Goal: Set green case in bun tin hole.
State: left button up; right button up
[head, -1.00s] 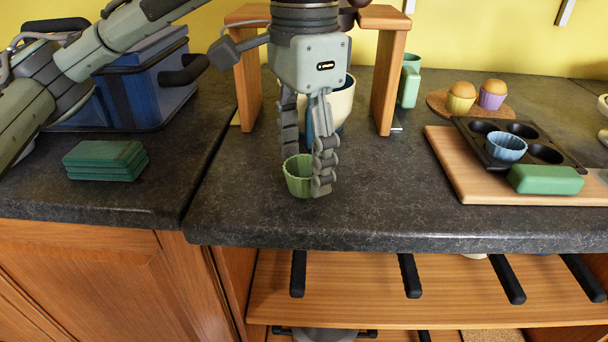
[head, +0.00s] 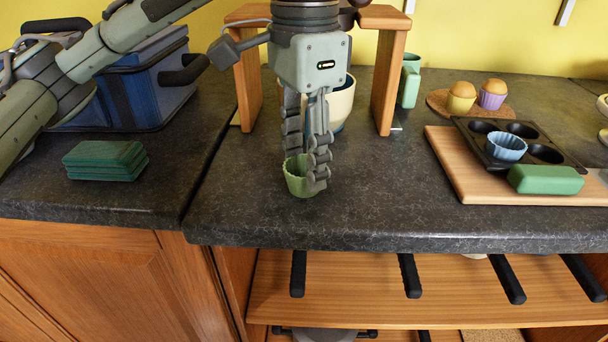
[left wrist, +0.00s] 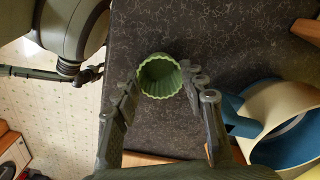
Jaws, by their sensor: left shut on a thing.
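The green case (head: 297,180) is a fluted cup standing upright on the dark counter, below the wooden stand. My left gripper (head: 309,175) points down and is shut on its rim, with one finger in front. In the left wrist view the green case (left wrist: 160,76) sits between the fingertips of the left gripper (left wrist: 163,78). The dark bun tin (head: 563,159) lies on a wooden board at the right. A blue case (head: 506,146) sits in one of its front holes; other holes are empty. My right gripper is not in view.
A green box (head: 545,180) lies at the tin's front edge on the board (head: 470,190). Two buns on a cork mat (head: 437,103) stand behind. A wooden stand (head: 386,80) and cream bowl (head: 342,103) are behind my gripper. The counter between case and board is clear.

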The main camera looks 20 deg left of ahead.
pick_arm(q)
jog(key=shift+r, duration=0.65)
jog(key=shift+r, duration=2.4)
